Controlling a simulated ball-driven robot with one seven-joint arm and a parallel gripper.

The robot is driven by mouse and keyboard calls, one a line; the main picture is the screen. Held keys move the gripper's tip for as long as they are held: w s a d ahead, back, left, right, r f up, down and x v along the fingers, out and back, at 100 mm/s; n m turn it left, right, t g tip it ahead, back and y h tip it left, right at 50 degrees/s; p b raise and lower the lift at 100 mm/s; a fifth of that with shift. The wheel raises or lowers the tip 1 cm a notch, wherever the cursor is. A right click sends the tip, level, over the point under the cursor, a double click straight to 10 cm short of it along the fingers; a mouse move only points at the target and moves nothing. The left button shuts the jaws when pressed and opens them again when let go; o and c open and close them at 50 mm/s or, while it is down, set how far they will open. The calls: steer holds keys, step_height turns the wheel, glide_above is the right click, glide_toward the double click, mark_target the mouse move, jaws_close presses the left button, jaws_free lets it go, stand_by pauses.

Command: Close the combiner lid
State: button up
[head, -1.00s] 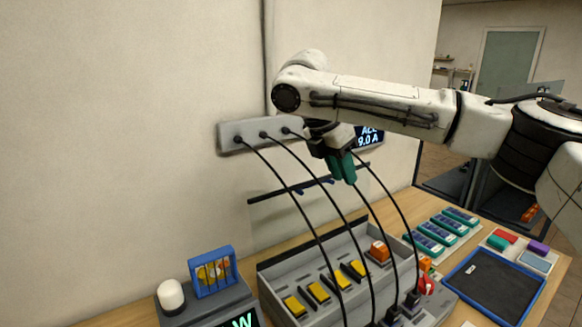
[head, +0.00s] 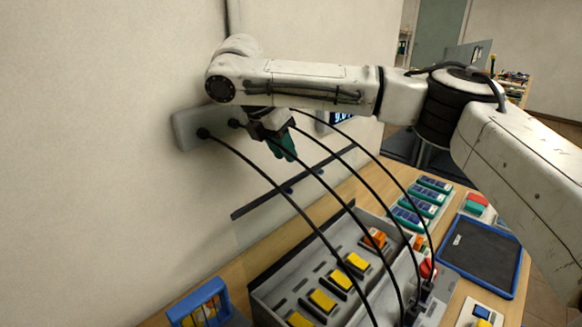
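The combiner box (head: 300,256) is a grey open-topped tray on the wooden bench, with yellow switches and an orange one inside. Its lid (head: 262,222) looks like a clear panel standing raised at the back, near the wall, with a dark bar along its top edge. Small blue parts sit on this bar. My gripper (head: 283,150), with green fingers, hangs above and in front of the bar's middle, apparently apart from it. Nothing is seen held. The gap between the fingers cannot be made out.
Black cables run from a grey wall plate (head: 188,130) down across the box, close to my gripper. A blue-rimmed tray (head: 480,258) and green modules (head: 412,215) lie to the right. A blue rack (head: 200,305) stands front left.

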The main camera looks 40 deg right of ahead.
steer(key=p+x, duration=0.1)
steer(key=x, duration=0.5)
steer(key=shift+s+d+f, duration=0.1)
steer(key=shift+s+f, duration=0.05)
steer(key=shift+f, duration=0.1)
steer(key=shift+c, duration=0.3)
jaws_close()
